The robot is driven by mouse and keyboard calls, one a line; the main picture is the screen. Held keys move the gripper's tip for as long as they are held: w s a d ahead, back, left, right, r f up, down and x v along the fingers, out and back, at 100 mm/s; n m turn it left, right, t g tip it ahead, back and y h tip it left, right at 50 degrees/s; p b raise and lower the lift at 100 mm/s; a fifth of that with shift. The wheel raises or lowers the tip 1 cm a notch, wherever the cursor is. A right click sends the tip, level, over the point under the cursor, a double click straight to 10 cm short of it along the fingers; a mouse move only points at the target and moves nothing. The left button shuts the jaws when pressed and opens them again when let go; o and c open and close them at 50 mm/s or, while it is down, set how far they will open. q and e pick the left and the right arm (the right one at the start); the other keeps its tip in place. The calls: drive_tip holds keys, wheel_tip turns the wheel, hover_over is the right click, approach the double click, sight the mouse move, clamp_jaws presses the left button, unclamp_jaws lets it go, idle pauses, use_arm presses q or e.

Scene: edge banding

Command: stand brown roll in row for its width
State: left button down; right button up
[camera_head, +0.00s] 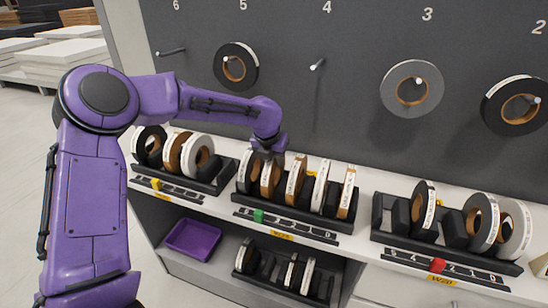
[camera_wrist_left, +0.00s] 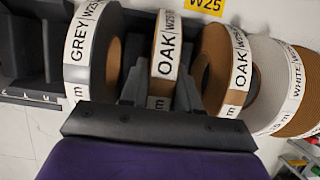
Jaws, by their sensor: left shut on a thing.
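My left gripper (camera_head: 274,156) reaches down over the middle rack (camera_head: 285,222), shut on a brown oak roll (camera_head: 268,182). In the left wrist view this held roll (camera_wrist_left: 166,60) has a white label reading OAK W25 and sits between the dark fingers. It stands upright in line with the other rolls; whether it rests on the slot bottom is hidden. A grey roll (camera_wrist_left: 88,55) stands on one side and another oak roll (camera_wrist_left: 226,70) on the other. A yellow W25 tag (camera_wrist_left: 206,5) shows on the rack. My right gripper is not in view.
A left rack (camera_head: 170,181) holds several rolls. The right rack (camera_head: 450,262), tagged W20, also holds rolls with free slots. More rolls hang on the grey pegboard (camera_head: 300,60). A purple tray (camera_head: 193,240) and another rack (camera_head: 270,275) are below.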

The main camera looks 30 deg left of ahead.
use_arm(q)
drive_tip(key=shift+f, duration=0.15)
drive_tip(key=c, duration=0.8)
unclamp_jaws()
drive_tip(key=shift+f, duration=0.1)
drive_tip(key=shift+r, duration=0.4)
drive_tip(key=b+v, duration=0.1)
drive_tip(key=v, duration=1)
drive_tip(key=shift+s+d+r, duration=0.1)
drive_tip(key=shift+s+r, duration=0.2)
drive_tip(key=shift+r, duration=0.05)
